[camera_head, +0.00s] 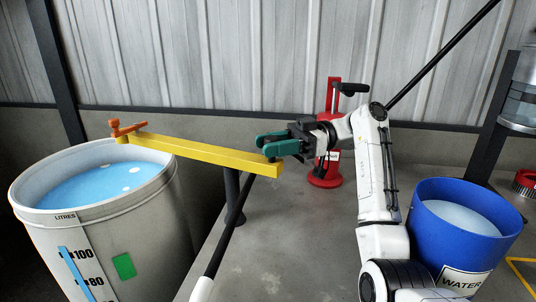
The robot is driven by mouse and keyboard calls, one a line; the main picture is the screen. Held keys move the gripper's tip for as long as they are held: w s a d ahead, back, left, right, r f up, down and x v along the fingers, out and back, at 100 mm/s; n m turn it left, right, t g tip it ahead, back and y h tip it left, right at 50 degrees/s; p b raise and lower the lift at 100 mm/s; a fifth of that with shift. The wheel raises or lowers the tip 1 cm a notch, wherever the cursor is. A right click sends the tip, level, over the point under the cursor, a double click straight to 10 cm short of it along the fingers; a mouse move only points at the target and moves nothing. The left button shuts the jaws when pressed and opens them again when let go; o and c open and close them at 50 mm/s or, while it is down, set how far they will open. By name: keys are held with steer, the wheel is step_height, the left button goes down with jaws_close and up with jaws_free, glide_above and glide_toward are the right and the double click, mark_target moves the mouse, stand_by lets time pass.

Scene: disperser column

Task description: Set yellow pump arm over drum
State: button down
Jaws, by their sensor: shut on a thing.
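The yellow pump arm (207,152) is a long bar that slants from the upper left down to the right. Its left end, with an orange fitting (124,129) on it, appears at the far rim of the large grey drum (152,212) in this view. The drum holds blue liquid. A dark post stands under the bar's right part. My gripper (274,148), with green fingers, is shut at the bar's right end, where a small dark knob shows between the fingers. Whether the left end is truly above the drum's opening is hard to judge from this angle.
A red stand (325,172) with a black handle is behind my gripper. A blue bucket (449,238) labelled WATER stands at the right by my arm. A grey wall is at the back. Grey surface lies clear between the post and my arm.

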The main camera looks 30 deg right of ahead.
steer(key=shift+w+d+f+n+g, duration=0.1)
steer(key=shift+w+d+n+g, duration=0.3)
steer(key=shift+g, duration=0.4)
steer(key=c, duration=0.8)
jaws_free()
steer(key=shift+s, duration=0.1)
